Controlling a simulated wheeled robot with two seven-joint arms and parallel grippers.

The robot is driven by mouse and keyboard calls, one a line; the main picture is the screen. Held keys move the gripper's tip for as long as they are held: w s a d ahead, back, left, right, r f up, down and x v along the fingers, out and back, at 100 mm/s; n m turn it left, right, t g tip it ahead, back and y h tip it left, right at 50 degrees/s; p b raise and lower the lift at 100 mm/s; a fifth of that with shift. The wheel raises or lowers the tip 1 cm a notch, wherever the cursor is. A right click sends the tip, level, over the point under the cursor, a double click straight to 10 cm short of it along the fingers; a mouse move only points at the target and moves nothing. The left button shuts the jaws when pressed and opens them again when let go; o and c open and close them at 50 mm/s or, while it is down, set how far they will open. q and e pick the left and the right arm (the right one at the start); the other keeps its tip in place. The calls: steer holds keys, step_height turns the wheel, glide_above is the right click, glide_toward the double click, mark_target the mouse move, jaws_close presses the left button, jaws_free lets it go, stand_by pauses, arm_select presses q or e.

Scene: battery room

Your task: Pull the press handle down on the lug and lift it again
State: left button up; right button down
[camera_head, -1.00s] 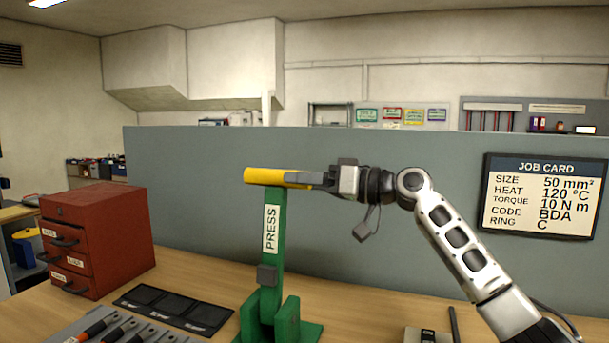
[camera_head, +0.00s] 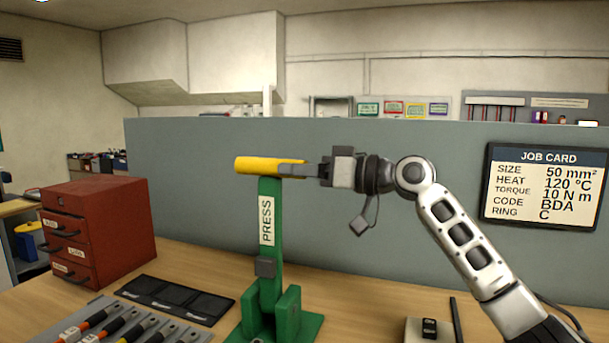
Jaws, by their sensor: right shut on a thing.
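The green press (camera_head: 268,270) stands upright on the bench, with a white PRESS label on its lever. Its yellow handle (camera_head: 256,166) lies level across the top of the lever. My right gripper (camera_head: 299,170) comes in from the right and is shut on the right end of the yellow handle. The lever stands nearly upright, so the handle is up. A grey block (camera_head: 265,267) sits on the lever low down. I cannot make out the lug; the press base partly hides the space behind it. My left gripper is not in view.
A red drawer cabinet (camera_head: 97,228) stands at the left. A black tray (camera_head: 176,299) and a grey rack of tools (camera_head: 112,330) lie left of the press. A job card (camera_head: 544,187) hangs on the grey partition (camera_head: 400,250). A small device (camera_head: 429,328) sits front right.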

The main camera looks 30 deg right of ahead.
arm_select(q)
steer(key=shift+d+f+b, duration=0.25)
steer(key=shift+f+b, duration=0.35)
steer(key=shift+b, duration=0.85)
arm_select(e)
steer(key=s+a+f+n, duration=0.2)
steer(key=s+a+n, duration=0.3)
steer(key=s+a, duration=0.3)
steer(key=shift+s+a+n, duration=0.15)
steer(key=shift+a+n, duration=0.25)
steer(key=shift+a, duration=0.5)
steer(key=shift+f, duration=0.1)
